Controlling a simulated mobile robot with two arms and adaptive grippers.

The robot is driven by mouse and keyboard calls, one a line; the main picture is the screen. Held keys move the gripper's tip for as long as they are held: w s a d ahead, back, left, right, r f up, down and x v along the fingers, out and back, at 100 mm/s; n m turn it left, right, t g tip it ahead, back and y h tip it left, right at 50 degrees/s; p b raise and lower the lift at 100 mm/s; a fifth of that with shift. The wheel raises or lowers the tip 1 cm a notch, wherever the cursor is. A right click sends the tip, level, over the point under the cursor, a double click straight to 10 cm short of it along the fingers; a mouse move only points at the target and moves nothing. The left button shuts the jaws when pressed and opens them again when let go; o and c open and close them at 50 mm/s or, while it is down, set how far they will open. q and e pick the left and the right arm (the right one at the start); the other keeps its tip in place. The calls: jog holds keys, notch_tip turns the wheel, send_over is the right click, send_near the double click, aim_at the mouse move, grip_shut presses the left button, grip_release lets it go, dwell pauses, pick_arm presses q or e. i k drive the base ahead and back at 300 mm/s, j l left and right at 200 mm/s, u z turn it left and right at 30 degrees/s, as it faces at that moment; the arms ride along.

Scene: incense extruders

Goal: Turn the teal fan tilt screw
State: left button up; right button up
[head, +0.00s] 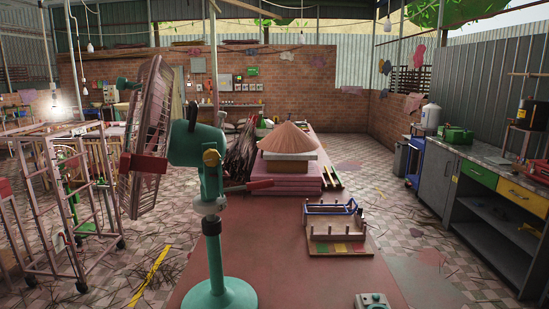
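A teal fan (196,146) stands on the reddish table, close in front of me. Its pinkish-grey cage faces left and is seen nearly edge-on, with a red block across it. A round brass-coloured knob (211,158) sits on the side of the fan's neck joint and looks like the tilt screw. A rod with a red grip (262,184) shows just right of the lower neck; I cannot tell whether it is attached. The round teal base (220,295) rests at the table's near part. Neither of my grippers is in view.
A wooden pegged board (340,248) with a blue rack stands right of the fan. A brown cone-shaped pile (290,137) sits on stacked pink slabs behind. A small grey-green device (372,301) is at the near edge. The table is clear between fan and board.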

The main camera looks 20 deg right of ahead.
aim_at(210, 157)
jog(key=i+j+z, duration=0.15)
jog(key=z, duration=0.3)
jog(key=i+j+z, duration=0.1)
jog(key=j+z, duration=0.2)
jog(key=z, duration=0.15)
jog(key=j+z, duration=0.25)
jog(key=z, duration=0.2)
jog(key=i+j+z, duration=0.1)
jog(key=j+z, duration=0.2)
jog(key=z, duration=0.2)
jog(key=j+z, duration=0.3)
jog(key=z, duration=0.15)
